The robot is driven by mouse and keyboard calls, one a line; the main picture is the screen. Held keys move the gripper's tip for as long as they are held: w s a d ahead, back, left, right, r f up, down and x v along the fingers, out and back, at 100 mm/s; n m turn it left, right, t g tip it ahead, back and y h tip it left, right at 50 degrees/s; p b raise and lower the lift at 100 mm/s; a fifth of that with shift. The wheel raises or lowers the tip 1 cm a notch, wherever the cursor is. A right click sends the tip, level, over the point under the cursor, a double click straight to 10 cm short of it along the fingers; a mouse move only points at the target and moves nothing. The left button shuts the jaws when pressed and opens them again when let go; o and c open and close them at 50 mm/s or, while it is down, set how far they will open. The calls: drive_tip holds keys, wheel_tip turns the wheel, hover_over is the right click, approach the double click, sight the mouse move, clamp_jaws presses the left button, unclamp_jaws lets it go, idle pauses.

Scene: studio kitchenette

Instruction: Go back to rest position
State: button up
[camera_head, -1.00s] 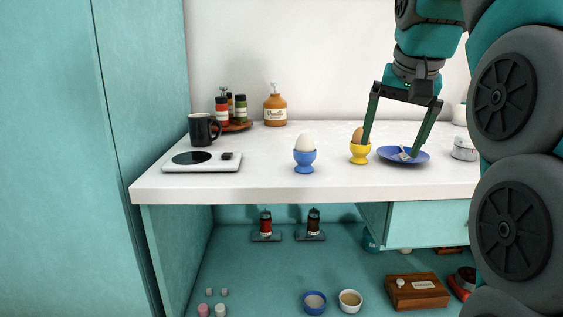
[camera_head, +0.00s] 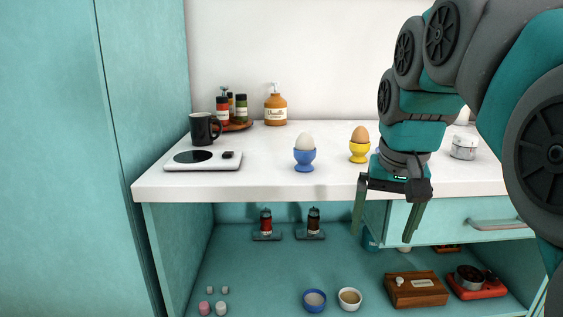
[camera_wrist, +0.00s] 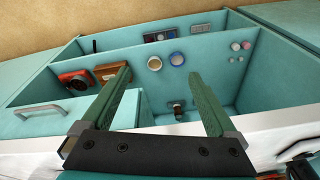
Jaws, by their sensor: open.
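My gripper (camera_head: 384,222) is open and empty, pointing down in front of the counter's front edge in the head view. Its two green fingers also show wide apart in the wrist view (camera_wrist: 163,90), with nothing between them. A white egg stands in a blue egg cup (camera_head: 304,160) on the white counter (camera_head: 265,181). My arm hides the part of the counter right of the yellow cup, and the blue plate is not visible now.
A scale (camera_head: 203,161), black mug (camera_head: 204,129), bottles and an orange dispenser (camera_head: 275,106) stand on the counter. A drawer with a handle (camera_head: 497,224) is beside my gripper. Below are bowls (camera_head: 349,299), a wooden box (camera_head: 416,289) and a red appliance (camera_head: 476,283).

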drive_tip(key=s+a+f+n+g, duration=0.1)
drive_tip(key=s+f+g, duration=0.3)
drive_tip(key=s+f, duration=1.9)
drive_tip(key=shift+a+f+n, duration=0.3)
drive_tip(key=shift+f+n, duration=0.35)
drive_tip(key=shift+n, duration=0.15)
